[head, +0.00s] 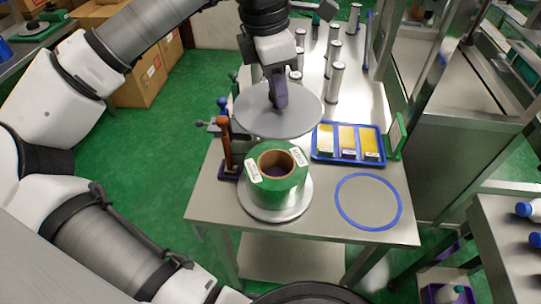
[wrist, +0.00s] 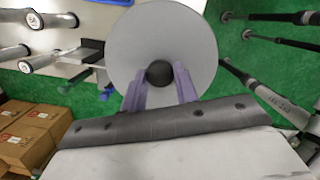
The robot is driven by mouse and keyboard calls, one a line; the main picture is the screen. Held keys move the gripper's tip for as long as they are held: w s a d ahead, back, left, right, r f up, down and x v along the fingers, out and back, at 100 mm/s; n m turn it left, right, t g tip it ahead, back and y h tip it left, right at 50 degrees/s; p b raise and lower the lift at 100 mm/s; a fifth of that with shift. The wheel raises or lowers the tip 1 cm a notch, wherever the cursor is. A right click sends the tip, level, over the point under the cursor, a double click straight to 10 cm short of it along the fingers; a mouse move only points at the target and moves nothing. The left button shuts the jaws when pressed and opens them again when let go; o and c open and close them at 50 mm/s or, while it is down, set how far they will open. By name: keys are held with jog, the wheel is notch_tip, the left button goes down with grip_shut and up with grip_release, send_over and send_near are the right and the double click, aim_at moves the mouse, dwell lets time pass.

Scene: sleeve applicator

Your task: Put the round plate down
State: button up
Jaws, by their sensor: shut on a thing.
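The round grey plate (head: 262,118) is held level above the steel table, behind a green roll. My gripper (head: 279,104) is shut on the dark knob at the middle of the plate. In the wrist view the two purple fingers of my gripper (wrist: 160,82) close around this knob, with the round plate (wrist: 190,40) spread beyond them. The plate looks clear of the table. How far it is above the table I cannot tell.
The green roll (head: 268,194) with a brown core stands on a round metal base (head: 277,214). A blue ring (head: 340,206) marks bare table at right. A blue tray (head: 317,157) with yellow packs lies behind it. Several metal cylinders (head: 335,84) stand at the back. An orange-handled tool (head: 227,150) stands at left.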

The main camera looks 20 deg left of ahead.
aim_at(267, 108)
notch_tip(267, 108, down, 15)
jog(key=b, duration=0.8)
jog(key=shift+f, duration=0.25)
jog(key=o, duration=1.1)
jog(key=r, duration=0.4)
jog(key=a+r, duration=0.1)
jog(key=r, duration=0.3)
jog(key=s+r, duration=0.1)
jog(key=r, duration=0.3)
jog(key=shift+s+a+r, duration=0.1)
jog(key=shift+a+r, duration=0.05)
jog(key=shift+a, duration=0.1)
